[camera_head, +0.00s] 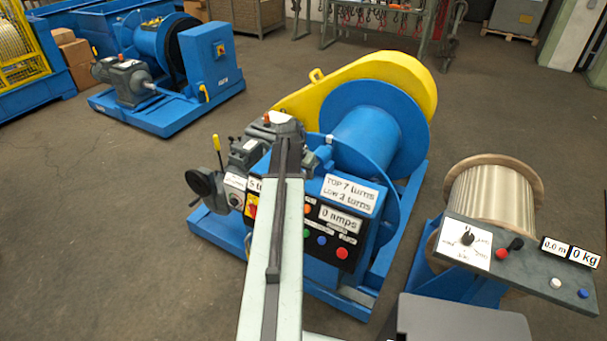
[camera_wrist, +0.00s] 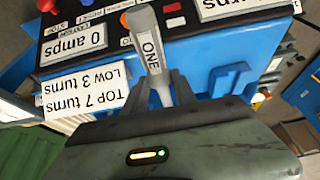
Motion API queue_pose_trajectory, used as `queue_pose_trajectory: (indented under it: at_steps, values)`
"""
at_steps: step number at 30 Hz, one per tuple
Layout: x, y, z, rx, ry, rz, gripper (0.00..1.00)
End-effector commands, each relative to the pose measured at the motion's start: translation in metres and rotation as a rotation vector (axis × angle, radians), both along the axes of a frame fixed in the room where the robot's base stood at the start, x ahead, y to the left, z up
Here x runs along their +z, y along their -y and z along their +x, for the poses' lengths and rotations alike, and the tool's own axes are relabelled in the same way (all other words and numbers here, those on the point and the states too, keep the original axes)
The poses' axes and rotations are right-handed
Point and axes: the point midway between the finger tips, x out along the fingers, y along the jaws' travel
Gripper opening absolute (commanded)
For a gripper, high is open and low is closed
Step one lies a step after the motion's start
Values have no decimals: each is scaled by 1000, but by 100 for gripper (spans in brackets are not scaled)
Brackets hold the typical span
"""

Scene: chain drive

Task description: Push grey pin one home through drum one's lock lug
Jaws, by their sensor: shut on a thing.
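The grey pin (camera_wrist: 149,48) marked ONE is in the wrist view, between the two dark fingers of my gripper (camera_wrist: 160,92), which is shut on it. The grey handle part of the pin stands out beyond the fingers, toward the control panel. In the head view my arm hides the fingers and the pin. The near winch's blue drum (camera_head: 365,137) stands just beyond and right of my arm's end. I cannot make out the lock lug in either view, nor tell whether the pin is in it.
The winch's control panel (camera_head: 335,240) and turns sign (camera_head: 350,194) are close beside my arm; the sign (camera_wrist: 84,92) is near my gripper in the wrist view. A handwheel (camera_head: 207,183) is at left. A rope reel (camera_head: 490,193) stands at right. Floor at left is clear.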

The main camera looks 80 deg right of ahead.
Motion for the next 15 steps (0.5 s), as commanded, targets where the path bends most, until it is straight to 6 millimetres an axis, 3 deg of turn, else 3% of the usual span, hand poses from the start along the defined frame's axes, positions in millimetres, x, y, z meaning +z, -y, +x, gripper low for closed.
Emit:
queue_pose_trajectory:
  at_steps: [15]
  values:
    - [0, 13, -3, 0, 0, -1, 0]
